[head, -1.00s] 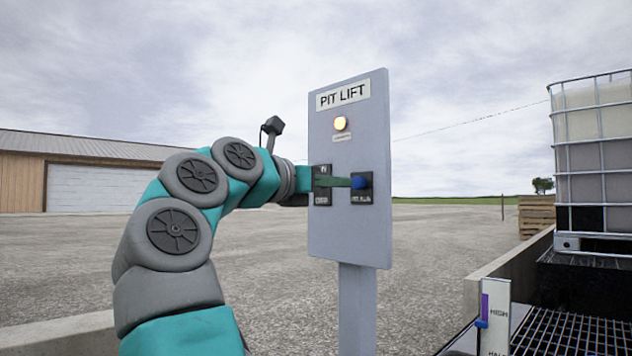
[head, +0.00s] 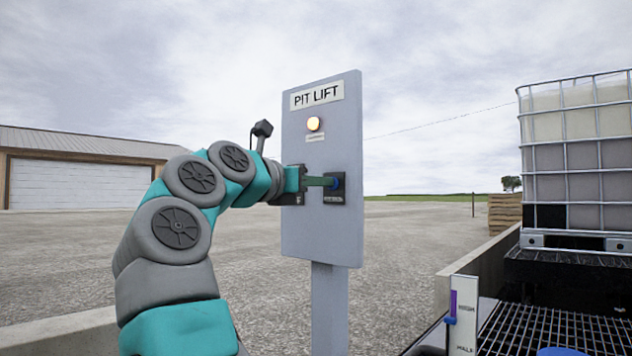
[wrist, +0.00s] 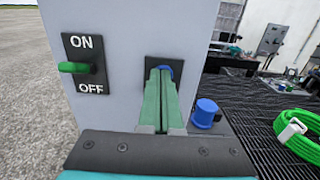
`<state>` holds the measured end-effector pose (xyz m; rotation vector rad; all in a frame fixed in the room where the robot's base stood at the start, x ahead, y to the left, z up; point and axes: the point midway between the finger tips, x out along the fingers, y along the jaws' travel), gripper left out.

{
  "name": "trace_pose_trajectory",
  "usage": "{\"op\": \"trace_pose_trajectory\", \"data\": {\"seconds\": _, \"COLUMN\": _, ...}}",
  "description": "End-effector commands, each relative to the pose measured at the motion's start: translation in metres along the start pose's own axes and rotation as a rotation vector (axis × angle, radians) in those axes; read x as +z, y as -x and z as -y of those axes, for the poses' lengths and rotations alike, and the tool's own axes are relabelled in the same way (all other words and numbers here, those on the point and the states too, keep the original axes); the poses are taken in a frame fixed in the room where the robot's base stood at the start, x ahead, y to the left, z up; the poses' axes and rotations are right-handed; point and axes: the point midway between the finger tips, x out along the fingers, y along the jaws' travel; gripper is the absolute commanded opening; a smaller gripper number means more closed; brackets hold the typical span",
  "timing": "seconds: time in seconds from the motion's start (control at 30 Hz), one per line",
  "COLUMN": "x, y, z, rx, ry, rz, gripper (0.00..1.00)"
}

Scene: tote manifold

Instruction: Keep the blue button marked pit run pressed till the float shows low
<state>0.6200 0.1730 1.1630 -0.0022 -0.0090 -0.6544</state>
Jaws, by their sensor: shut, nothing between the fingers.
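The blue button (head: 339,181) sits on a black plate at the right of the grey PIT LIFT panel (head: 322,235). My gripper (head: 331,181) is shut, its green fingertips against the button. In the wrist view the shut fingers (wrist: 160,72) cover most of the button (wrist: 170,66), so how far it is pushed in is hard to tell. The float gauge (head: 463,300) is a white board at lower right with HIGH and HALF marks. Its blue pointer (head: 450,320) stands a little below HIGH. Its lower part is out of frame.
A lamp (head: 314,124) glows on the panel. An ON/OFF switch with a green lever (wrist: 73,67) is left of my fingers. A blue knob (wrist: 207,112) and a green coiled strap (wrist: 295,130) are at right. A caged tank (head: 585,160) stands beyond the grating.

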Motion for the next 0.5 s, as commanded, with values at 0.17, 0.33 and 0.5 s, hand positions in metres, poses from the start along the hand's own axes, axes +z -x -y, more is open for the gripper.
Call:
{"op": "trace_pose_trajectory", "data": {"seconds": 0.17, "x": -0.0041, "y": -0.0083, "z": 0.0050, "rx": -0.015, "ry": 0.001, "rz": -0.011, "gripper": 0.00}}
{"op": "trace_pose_trajectory", "data": {"seconds": 0.33, "x": -0.0051, "y": -0.0094, "z": 0.0062, "rx": -0.019, "ry": 0.001, "rz": -0.014, "gripper": 0.00}}
{"op": "trace_pose_trajectory", "data": {"seconds": 0.5, "x": -0.0059, "y": -0.0105, "z": 0.0071, "rx": -0.021, "ry": 0.001, "rz": -0.016, "gripper": 0.00}}
